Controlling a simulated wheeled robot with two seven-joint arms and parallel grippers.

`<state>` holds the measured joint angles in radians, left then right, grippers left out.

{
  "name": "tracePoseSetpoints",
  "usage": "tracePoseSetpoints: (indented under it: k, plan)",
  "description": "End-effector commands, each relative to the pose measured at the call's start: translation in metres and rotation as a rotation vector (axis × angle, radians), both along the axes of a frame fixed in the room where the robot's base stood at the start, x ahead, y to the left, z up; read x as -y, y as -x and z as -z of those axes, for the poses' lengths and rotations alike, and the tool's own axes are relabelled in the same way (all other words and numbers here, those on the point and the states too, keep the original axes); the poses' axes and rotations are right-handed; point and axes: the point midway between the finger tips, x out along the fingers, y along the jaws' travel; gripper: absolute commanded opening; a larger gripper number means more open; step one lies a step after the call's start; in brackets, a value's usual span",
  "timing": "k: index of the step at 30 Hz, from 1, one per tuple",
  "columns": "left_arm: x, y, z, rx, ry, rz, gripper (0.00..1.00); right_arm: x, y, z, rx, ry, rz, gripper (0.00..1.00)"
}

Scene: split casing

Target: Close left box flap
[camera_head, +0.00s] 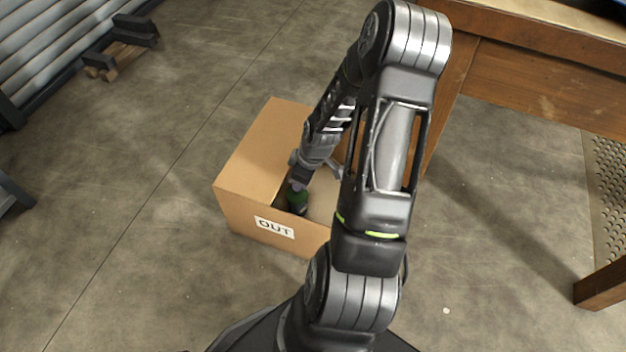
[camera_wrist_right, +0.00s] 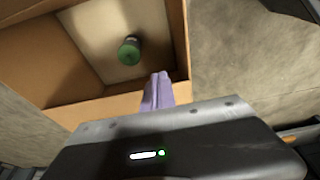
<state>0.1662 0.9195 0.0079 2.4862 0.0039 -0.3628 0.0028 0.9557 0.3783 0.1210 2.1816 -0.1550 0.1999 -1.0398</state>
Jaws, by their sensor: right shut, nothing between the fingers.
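The cardboard box (camera_head: 243,217) with an "OUT" label stands on the floor. Its left flap (camera_head: 262,150) appears to lie across the left part of the opening; I cannot tell whether it is fully level. A brown panel, likely this flap, shows in the right wrist view (camera_wrist_right: 38,62). My right gripper (camera_head: 298,185) is shut and empty over the opening, right of the flap. Its purple fingers (camera_wrist_right: 160,78) point at the box in the right wrist view. My right arm hides the box's right part in the head view. My left gripper is out of view.
A green-capped object (camera_wrist_right: 129,50) is inside the box; it also shows in the head view (camera_head: 297,198). A wooden table (camera_head: 530,78) stands at the upper right. A dark stand (camera_head: 122,45) is at the upper left.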

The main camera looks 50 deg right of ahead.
Motion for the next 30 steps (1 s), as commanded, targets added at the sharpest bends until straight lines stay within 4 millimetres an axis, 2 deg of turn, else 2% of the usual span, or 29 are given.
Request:
tracePoseSetpoints:
  k: [1,3,9,30]
  plan:
    - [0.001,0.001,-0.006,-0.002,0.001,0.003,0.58,0.003,0.01,-0.005,-0.002,-0.001,0.007,0.0]
    - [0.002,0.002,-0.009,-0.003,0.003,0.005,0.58,0.006,0.019,-0.007,-0.001,0.0,0.006,0.0]
    - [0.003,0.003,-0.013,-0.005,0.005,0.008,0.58,0.01,0.033,-0.01,-0.001,0.001,0.002,0.0]
    - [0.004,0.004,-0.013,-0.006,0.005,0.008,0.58,0.011,0.035,-0.009,-0.001,0.0,0.003,0.0]
